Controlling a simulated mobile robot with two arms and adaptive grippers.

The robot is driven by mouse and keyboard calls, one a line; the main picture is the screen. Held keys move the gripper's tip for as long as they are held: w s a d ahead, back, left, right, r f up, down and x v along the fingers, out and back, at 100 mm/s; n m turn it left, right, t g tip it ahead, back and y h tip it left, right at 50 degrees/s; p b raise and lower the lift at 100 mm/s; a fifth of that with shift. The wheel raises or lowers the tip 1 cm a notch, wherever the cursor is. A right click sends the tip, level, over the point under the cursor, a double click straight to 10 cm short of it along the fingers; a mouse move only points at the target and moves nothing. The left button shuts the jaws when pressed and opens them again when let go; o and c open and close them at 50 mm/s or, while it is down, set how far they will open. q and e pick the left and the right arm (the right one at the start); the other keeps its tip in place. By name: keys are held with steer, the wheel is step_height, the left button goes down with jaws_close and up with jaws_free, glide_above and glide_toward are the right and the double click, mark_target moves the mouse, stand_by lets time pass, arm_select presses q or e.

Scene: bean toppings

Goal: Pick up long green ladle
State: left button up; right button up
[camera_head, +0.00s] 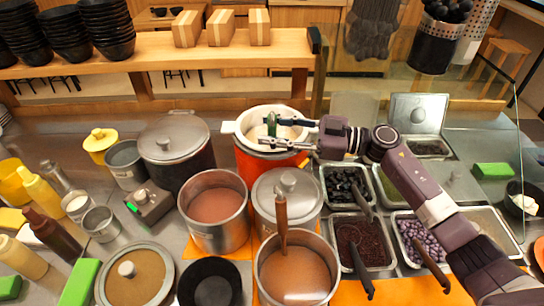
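An orange pot (254,163) with a white rim stands in the middle of the counter. A small green piece (271,123), which looks like part of the long green ladle, shows upright at the pot's opening; the rest of it is hidden. My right gripper (277,131) reaches in from the right over the pot, with its fingers spread apart near the green piece. I cannot tell whether a finger touches it. My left gripper is out of view.
A lidded dark pot (176,150) stands left of the orange pot. In front are a steel pot (215,210) of brown liquid and another pot (297,272) with a brown-handled ladle (281,215). Topping trays (348,187) lie to the right, below a glass screen.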

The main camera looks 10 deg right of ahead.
jaws_close()
